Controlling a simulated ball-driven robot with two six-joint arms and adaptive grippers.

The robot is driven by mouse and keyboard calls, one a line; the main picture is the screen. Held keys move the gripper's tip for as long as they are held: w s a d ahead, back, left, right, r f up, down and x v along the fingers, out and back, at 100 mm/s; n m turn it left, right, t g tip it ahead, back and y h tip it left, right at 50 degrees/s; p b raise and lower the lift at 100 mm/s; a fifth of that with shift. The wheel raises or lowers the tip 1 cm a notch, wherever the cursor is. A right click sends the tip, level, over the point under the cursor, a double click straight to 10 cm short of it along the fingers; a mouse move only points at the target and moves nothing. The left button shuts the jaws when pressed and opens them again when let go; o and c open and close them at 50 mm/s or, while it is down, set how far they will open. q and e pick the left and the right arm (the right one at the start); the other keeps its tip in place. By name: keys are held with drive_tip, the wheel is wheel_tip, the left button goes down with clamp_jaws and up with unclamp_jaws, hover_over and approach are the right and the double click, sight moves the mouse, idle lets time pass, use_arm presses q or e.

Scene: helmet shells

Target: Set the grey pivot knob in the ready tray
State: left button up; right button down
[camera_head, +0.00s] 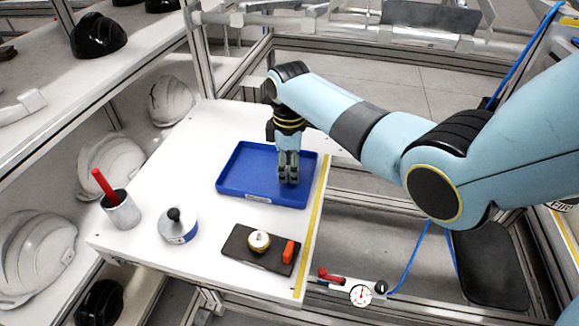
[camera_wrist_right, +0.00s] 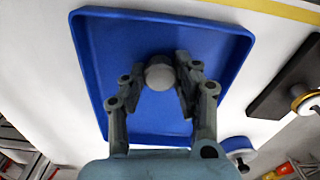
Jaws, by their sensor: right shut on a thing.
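The blue tray (camera_head: 240,183) lies on the white table, and its rim and floor fill the middle of the right wrist view (camera_wrist_right: 95,60). My right gripper (camera_head: 288,181) points down over the right half of the tray. In the right wrist view my right gripper (camera_wrist_right: 160,78) is shut on the round grey pivot knob (camera_wrist_right: 159,74), which sits between its fingertips. The knob is low over the tray floor; I cannot tell whether it touches it. In the head view the fingers hide the knob. My left gripper is not in view.
A dark board (camera_head: 243,259) with a white round part and an orange piece lies at the front right. A round base with a black knob (camera_head: 177,228) and a cup (camera_head: 123,211) with a red stick stand at left. Helmet shells (camera_head: 110,165) line the left shelves.

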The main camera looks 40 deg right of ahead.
sight(289, 168)
drive_tip(key=shift+f, duration=0.2)
drive_tip(key=c, duration=1)
unclamp_jaws()
drive_tip(key=shift+r, duration=0.25)
wheel_tip(289, 168, up, 12)
drive_tip(key=shift+f+p, duration=0.1)
drive_tip(key=shift+p, duration=0.4)
